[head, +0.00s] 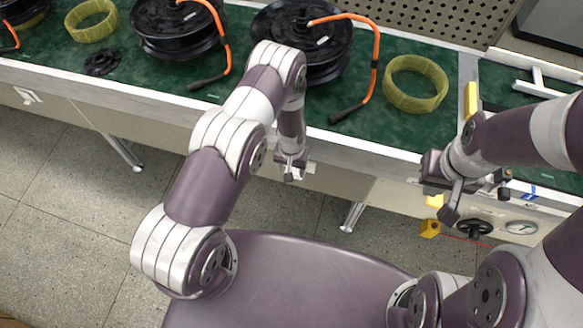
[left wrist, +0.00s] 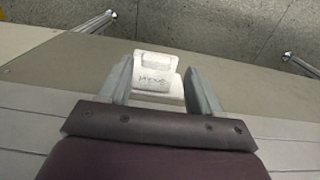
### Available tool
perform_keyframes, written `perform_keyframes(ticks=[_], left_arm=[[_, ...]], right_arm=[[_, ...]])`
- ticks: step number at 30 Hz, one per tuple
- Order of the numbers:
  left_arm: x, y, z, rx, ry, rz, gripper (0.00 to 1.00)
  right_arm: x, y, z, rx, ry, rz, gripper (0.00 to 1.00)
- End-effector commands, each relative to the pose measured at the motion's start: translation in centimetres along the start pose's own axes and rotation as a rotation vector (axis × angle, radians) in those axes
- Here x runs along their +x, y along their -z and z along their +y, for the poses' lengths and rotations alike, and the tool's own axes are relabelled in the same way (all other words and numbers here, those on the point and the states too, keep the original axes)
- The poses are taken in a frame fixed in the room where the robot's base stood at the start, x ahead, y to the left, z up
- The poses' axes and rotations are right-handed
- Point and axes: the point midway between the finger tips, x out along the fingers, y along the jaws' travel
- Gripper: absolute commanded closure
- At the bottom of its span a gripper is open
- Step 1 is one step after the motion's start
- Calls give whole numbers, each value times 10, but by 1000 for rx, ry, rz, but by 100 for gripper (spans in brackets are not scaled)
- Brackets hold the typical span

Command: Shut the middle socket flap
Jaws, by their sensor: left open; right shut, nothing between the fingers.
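The middle socket (left wrist: 157,82) is a white box with handwriting on it, on the bench's front panel in the left wrist view. A white flap-like piece (left wrist: 156,58) shows at its floor-side end; how far it stands open is unclear. My left gripper (left wrist: 163,82) is open, its fingers on either side of the socket; whether they touch it is unclear. In the head view my left gripper (head: 290,176) is at the bench front and largely covers the socket. My right gripper (head: 452,212) is shut and empty, pointing down at the bench's right front.
Another white socket (head: 28,95) is on the front panel at far left. Black hub motors (head: 178,28) with orange cables and yellow rings (head: 415,84) lie on the green bench top (head: 240,92). A handwheel (head: 474,228) and gauge (head: 520,228) are below my right gripper.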

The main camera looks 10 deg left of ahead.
Motion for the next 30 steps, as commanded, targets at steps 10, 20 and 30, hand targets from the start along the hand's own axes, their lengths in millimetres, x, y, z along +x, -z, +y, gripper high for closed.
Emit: perform_keyframes(ticks=[10,20,30], left_arm=[[18,1,0,0,0,2,36],[18,1,0,0,0,2,92],[21,-1,2,0,-7,38,92]], right_arm=[[-1,0,0,0,0,0,100],[-1,0,0,0,0,0,100],[0,0,0,0,0,0,100]])
